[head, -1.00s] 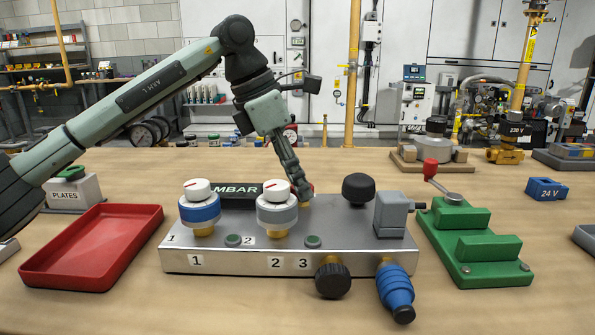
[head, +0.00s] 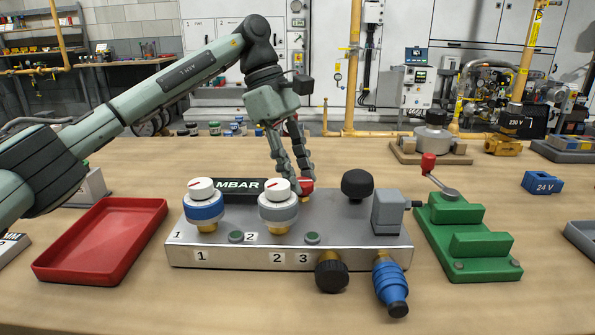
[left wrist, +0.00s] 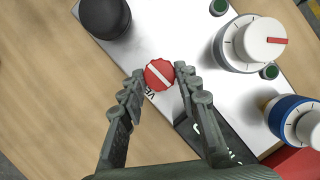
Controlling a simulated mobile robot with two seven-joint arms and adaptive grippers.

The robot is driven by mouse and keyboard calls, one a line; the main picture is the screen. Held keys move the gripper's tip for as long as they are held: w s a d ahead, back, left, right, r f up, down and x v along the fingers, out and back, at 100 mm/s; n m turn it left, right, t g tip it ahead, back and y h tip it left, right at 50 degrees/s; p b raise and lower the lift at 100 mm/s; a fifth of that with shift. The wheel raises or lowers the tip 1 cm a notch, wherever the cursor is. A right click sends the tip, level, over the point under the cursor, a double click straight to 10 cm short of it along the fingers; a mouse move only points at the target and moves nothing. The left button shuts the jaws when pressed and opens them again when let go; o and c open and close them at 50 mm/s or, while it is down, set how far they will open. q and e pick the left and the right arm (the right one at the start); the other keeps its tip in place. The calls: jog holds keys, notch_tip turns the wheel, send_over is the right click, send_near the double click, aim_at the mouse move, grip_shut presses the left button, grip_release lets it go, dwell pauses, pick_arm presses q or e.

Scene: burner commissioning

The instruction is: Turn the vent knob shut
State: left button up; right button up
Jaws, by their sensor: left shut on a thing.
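The vent knob is a small red knob with a white bar across its top; in the left wrist view (left wrist: 159,75) the bar runs from upper left to lower right. My right gripper is not in view.
Two white-topped dials, one with a blue ring (head: 203,205) and one with a grey ring (head: 277,205), stand in front. A black knob (head: 357,184) is to the right. A red tray (head: 100,275) lies left of the block and a green stepped fixture (head: 470,245) right.

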pick_arm(q)
jog(key=shift+m, duration=0.4)
jog(key=o, duration=1.2)
jog(key=shift+c, duration=0.2)
jog(key=v, duration=1.2)
jog(key=shift+w+d, duration=0.15)
